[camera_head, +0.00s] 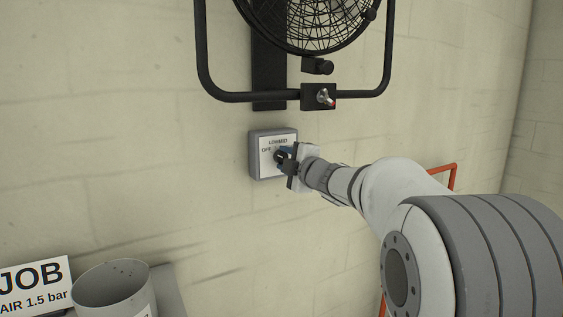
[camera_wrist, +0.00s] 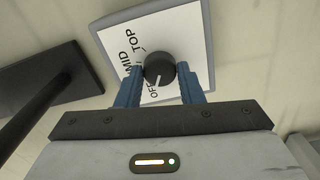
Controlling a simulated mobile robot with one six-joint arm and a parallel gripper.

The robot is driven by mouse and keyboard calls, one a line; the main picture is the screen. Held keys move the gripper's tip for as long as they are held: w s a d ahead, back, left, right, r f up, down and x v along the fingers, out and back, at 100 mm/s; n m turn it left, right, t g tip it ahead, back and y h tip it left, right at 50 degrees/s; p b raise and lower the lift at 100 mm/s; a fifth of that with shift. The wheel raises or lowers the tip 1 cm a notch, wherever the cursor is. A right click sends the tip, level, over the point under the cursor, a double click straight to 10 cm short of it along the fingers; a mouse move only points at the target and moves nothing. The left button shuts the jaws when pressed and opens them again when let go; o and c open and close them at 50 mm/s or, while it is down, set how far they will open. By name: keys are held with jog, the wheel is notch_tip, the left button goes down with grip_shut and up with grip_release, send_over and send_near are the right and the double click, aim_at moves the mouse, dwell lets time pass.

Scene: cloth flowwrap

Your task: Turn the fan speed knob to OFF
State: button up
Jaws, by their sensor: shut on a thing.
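The fan speed knob (camera_wrist: 159,66) is a round black knob with a white pointer line on a square white plate (camera_wrist: 190,28). The plate also shows on its grey wall box in the head view (camera_head: 266,166). In the wrist view the pointer faces the lettering OFF; MID and TOP are also legible. My gripper (camera_wrist: 160,74) has its two blue fingers on either side of the knob, shut on it. In the head view my gripper (camera_head: 282,156) reaches the plate from the right and hides most of the knob.
The black caged fan (camera_head: 318,20) hangs above the box in a tubular yoke (camera_head: 203,60). At lower left are a grey bin (camera_head: 110,290) and a JOB sign (camera_head: 35,285). An orange-red frame (camera_head: 440,170) stands behind my arm.

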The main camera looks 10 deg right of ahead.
jog(key=shift+a+f, duration=0.1)
jog(key=shift+f, duration=0.15)
jog(key=o, duration=1)
jog(key=shift+r, duration=0.15)
jog(key=shift+s+r, duration=0.1)
jog(key=shift+s, duration=0.05)
jog(key=v, duration=0.7)
jog(key=shift+s+p, duration=0.25)
jog(key=shift+p, duration=0.2)
